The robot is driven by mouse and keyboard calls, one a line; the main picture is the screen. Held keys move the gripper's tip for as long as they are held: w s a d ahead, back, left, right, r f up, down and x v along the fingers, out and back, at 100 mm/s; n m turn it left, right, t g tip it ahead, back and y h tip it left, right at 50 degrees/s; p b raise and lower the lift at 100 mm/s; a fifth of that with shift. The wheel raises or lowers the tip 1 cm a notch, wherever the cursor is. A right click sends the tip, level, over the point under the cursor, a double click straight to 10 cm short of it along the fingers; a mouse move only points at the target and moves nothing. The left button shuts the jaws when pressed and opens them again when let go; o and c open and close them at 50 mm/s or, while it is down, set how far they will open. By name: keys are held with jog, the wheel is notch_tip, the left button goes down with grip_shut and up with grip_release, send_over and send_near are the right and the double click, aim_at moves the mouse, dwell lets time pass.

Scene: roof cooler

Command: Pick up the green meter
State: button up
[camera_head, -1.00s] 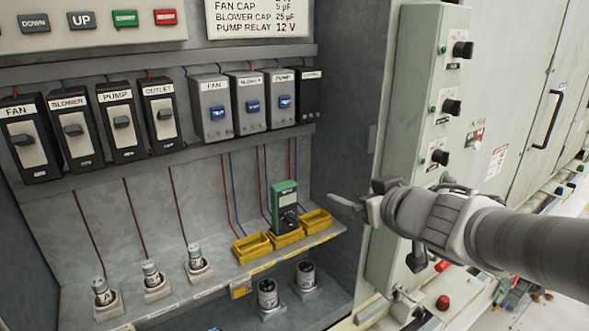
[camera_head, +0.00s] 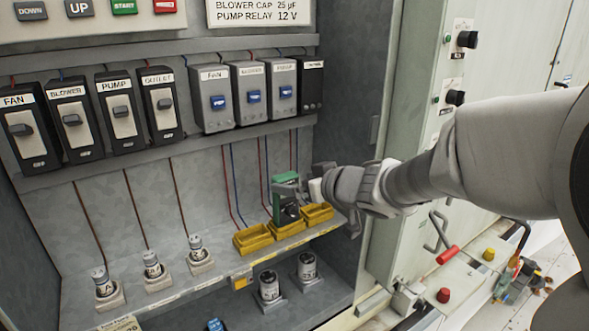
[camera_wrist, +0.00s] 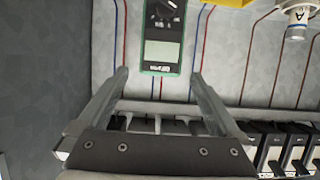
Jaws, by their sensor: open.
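The green meter (camera_head: 286,205) stands upright in the cabinet, at the middle yellow bin on the lower shelf. Its top right part is partly hidden by my gripper. In the wrist view the meter (camera_wrist: 163,52) appears upside down, with its light display and dark dial, centred ahead of the jaws. My gripper (camera_head: 292,186) is at the meter's upper right side in the head view. In the wrist view my gripper (camera_wrist: 160,82) is open, with one finger to each side and nothing held. Whether the fingertips reach around the meter I cannot tell.
Yellow bins (camera_head: 253,239) line the shelf edge by the meter. Red and blue wires hang behind. A row of relays (camera_head: 217,98) is above. The cabinet's side wall (camera_head: 345,120) is close on the right.

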aim_at(285, 183)
jog(key=x, duration=0.4)
jog(key=b+x, duration=0.1)
jog(key=shift+w+a+f, duration=0.2)
jog(key=shift+f, duration=0.25)
grip_shut()
